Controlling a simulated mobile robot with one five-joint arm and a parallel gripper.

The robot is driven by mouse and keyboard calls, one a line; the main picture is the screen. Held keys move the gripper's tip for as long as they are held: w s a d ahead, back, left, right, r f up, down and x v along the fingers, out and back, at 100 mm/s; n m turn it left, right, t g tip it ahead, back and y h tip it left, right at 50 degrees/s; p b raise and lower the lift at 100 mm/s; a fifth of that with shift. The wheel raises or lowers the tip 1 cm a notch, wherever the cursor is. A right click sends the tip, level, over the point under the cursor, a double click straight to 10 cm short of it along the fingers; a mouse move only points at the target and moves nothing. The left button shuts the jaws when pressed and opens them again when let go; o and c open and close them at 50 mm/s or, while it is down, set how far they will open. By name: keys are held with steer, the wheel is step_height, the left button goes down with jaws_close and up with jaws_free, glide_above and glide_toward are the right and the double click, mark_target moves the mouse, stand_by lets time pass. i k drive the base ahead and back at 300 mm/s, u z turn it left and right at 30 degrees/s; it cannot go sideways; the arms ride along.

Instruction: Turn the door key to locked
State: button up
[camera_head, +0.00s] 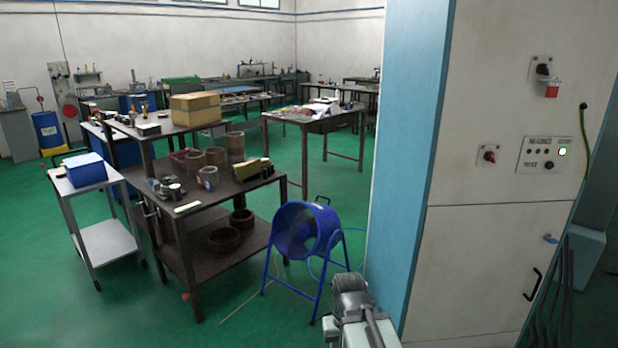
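A tall pale cabinet (496,166) with a blue side stands at the right. A dark rotary switch (543,69) is high on its front, with a red tag-like piece (552,89) just below it. A small blue piece (550,239) sticks out on the lower panel, above a black handle (531,297). I cannot tell for sure which of these is the door key, or how it is turned. My gripper is not in view.
A control plate (543,155) with a lit green lamp and a small red knob (488,154) are on the cabinet. A blue fan (302,236) and a ribbed grey motor (352,297) stand left of it. Green floor (130,310) is open at the lower left.

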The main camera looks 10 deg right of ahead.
mark_target(551, 241)
steer(key=u, duration=0.4)
steer(key=k, duration=0.95)
steer(key=z, duration=0.75)
steer(key=i, duration=0.3)
